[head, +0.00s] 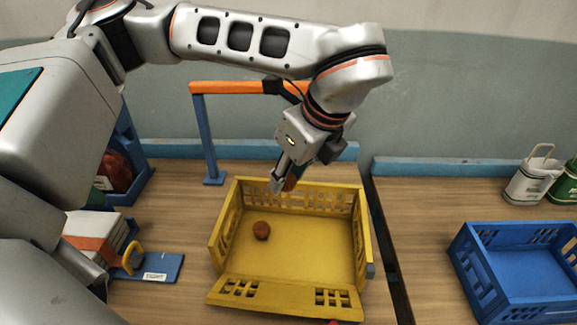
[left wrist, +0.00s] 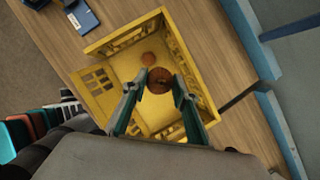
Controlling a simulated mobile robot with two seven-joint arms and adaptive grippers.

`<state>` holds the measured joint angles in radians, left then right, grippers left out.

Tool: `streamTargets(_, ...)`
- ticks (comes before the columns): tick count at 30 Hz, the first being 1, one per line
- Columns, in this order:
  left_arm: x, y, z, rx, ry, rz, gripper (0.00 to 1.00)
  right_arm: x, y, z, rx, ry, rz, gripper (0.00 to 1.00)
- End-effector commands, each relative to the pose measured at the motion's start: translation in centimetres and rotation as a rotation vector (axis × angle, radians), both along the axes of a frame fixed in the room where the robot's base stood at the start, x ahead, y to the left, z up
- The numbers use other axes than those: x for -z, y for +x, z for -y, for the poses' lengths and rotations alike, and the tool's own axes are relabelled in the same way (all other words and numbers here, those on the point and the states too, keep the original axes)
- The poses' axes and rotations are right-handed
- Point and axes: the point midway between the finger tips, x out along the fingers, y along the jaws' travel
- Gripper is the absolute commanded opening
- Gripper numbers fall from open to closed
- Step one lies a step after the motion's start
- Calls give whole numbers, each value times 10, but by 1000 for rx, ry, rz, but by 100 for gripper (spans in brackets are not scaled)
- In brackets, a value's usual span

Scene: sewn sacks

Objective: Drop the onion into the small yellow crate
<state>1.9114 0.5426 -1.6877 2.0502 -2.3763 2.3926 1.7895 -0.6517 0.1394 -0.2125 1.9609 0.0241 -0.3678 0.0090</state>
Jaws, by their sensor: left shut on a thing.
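The small yellow crate (head: 290,245) stands on the wooden table in the middle of the head view, open at the top. My left gripper (head: 284,184) is over its back part and points down. It is shut on a round, reddish-brown onion, mostly hidden by the fingers in the head view. In the left wrist view the held onion (left wrist: 159,80) shows between the two fingertips, above the crate (left wrist: 112,98). A second round brown thing (head: 261,230), like an onion, lies on the crate floor, left of the middle. My right gripper is not in view.
A blue crate (head: 520,262) stands at the right, with white and green containers (head: 533,178) behind it. An orange bar on a blue post (head: 208,140) rises behind the yellow crate. A blue bin (head: 128,160) and a blue labelled plate (head: 155,267) are at the left.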

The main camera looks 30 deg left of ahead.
Motion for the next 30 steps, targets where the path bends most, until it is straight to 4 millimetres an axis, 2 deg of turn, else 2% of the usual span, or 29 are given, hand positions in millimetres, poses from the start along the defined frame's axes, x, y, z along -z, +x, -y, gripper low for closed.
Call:
streamTargets(1, 9, 0, 0, 0, 0, -2, 11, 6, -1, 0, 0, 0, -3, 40)
streamTargets(6, 20, 0, 0, 0, -1, -1, 11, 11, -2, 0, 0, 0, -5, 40)
streamTargets(14, 20, 0, 0, -1, 0, 1, 11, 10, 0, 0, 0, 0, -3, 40)
streamTargets(15, 20, 0, 0, -1, 0, 1, 30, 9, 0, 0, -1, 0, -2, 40)
streamTargets(17, 20, 0, 0, -1, 0, 1, 46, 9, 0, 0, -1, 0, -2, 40)
streamTargets(30, 15, 0, 2, -1, -1, 2, 47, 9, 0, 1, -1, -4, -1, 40)
